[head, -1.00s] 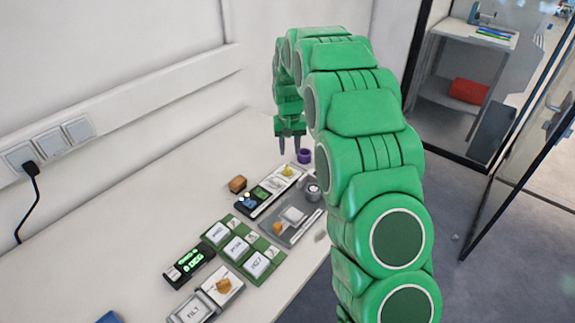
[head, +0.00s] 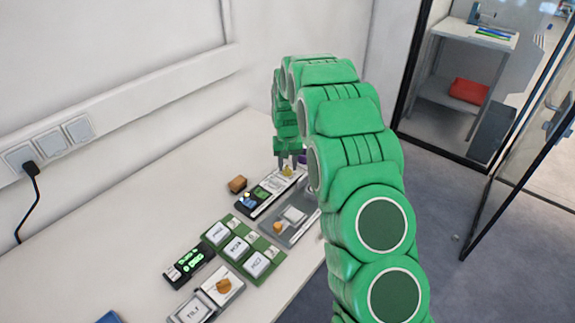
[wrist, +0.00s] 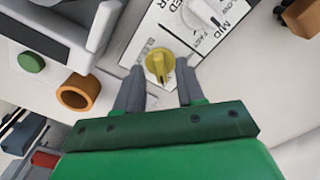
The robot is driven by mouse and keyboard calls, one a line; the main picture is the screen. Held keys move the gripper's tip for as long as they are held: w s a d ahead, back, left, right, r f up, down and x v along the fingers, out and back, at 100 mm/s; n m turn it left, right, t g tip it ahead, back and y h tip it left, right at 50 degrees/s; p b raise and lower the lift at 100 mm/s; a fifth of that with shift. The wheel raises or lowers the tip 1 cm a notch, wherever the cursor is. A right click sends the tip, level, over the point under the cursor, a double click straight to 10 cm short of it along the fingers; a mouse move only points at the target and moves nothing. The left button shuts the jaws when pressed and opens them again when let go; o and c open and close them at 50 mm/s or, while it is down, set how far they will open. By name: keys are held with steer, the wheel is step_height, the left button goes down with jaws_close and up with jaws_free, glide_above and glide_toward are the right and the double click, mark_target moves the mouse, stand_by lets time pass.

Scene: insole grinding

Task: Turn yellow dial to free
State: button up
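The yellow dial (wrist: 158,66) sits on a white panel (wrist: 150,30) with black lettering; no "free" mark can be read. A dark line runs down the dial's top toward my gripper. My gripper (wrist: 157,78) is open, with a grey finger at each side of the dial's near edge and gaps between. I cannot tell the height of the fingertips over the panel. In the head view my gripper (head: 289,162) points down at the far end of the table, right by the yellow dial (head: 288,171), which is partly hidden.
A white knob (wrist: 208,12) stands just beyond the dial.

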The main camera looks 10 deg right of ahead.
steer(key=shift+f, duration=0.25)
steer(key=shift+c, duration=0.3)
jaws_close()
